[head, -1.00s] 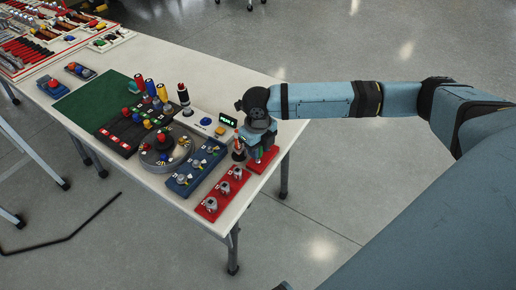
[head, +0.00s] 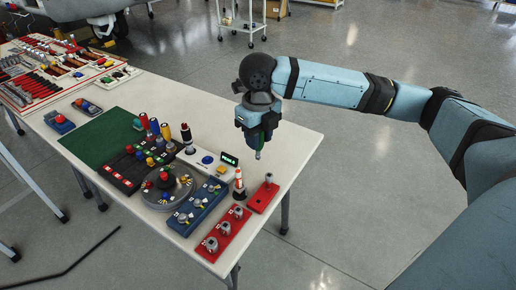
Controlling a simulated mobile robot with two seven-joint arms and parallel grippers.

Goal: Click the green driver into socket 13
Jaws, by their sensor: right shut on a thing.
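My right gripper (head: 257,128) is above the right part of the table, shut on the green driver (head: 258,145). The driver hangs roughly upright with its thin tip down, clear of the tabletop. Below and to the right of it is a small red block (head: 260,200) with one metal post at its far end. A longer red block (head: 225,238) with several metal sockets lies at the near edge. A blue block (head: 203,205) with several fittings is left of it. The number labels are too small to read, so I cannot tell which socket is 13. My left gripper is out of view.
A small orange-and-white cone (head: 239,184) stands between the blue block and small red block. A round grey turntable (head: 166,190), a dark rack (head: 130,172) with upright coloured handles and a white box with a display (head: 229,159) crowd the middle. The right table corner (head: 300,150) is clear.

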